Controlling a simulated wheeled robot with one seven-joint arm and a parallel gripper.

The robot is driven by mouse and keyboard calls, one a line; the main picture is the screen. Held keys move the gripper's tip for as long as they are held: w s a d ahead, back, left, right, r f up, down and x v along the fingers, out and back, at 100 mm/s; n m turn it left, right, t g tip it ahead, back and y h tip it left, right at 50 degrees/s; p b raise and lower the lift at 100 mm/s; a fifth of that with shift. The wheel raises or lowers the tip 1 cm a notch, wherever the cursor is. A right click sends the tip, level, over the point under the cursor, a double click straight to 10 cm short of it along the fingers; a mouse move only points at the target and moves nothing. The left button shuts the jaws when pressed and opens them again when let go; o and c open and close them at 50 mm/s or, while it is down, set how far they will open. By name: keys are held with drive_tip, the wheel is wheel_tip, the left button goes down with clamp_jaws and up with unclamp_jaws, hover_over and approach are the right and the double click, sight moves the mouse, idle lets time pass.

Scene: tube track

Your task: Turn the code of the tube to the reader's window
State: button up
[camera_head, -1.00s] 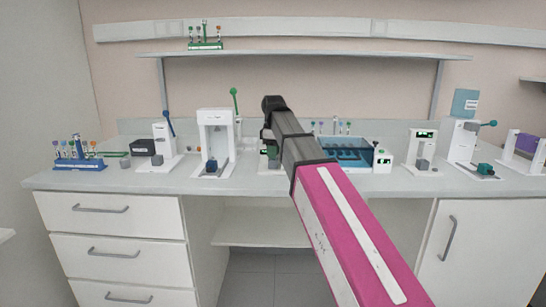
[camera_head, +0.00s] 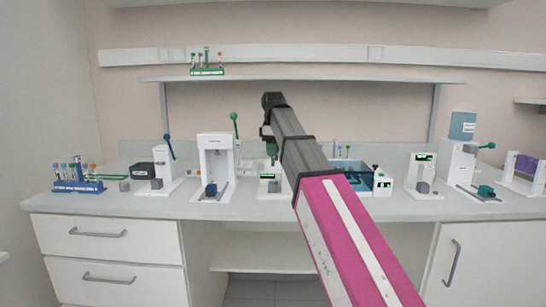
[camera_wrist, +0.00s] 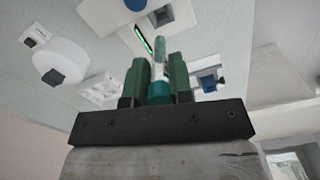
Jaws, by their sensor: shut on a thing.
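My gripper (camera_wrist: 158,82) shows in the wrist view with its two green fingers shut on a tube (camera_wrist: 159,50). The tube has a teal cap between the fingers, a pale label band and a clear speckled end pointing away from the wrist. I cannot make out a code on it. A white device with a lit green display, seemingly the reader (camera_wrist: 126,22), lies just beyond the tube in the wrist view.
A blue rack of tubes (camera_head: 78,187) stands at the left. White devices with levers stand to either side, including a tall one (camera_head: 214,142) left of my arm. A teal tray (camera_head: 357,174) is just right of it.

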sight(273, 163)
idle(0.3)
drive_tip(key=n, duration=0.8)
drive_tip(key=shift+f, duration=0.15)
drive_tip(key=n, duration=0.6)
drive_tip(key=shift+f+n, duration=0.1)
drive_tip(key=shift+n, duration=0.2)
drive_tip(key=shift+f, duration=2.4)
drive_tip(key=shift+f, duration=0.95)
drive_tip(key=shift+r, duration=1)
drive_tip(key=shift+f, duration=1.05)
idle(0.4)
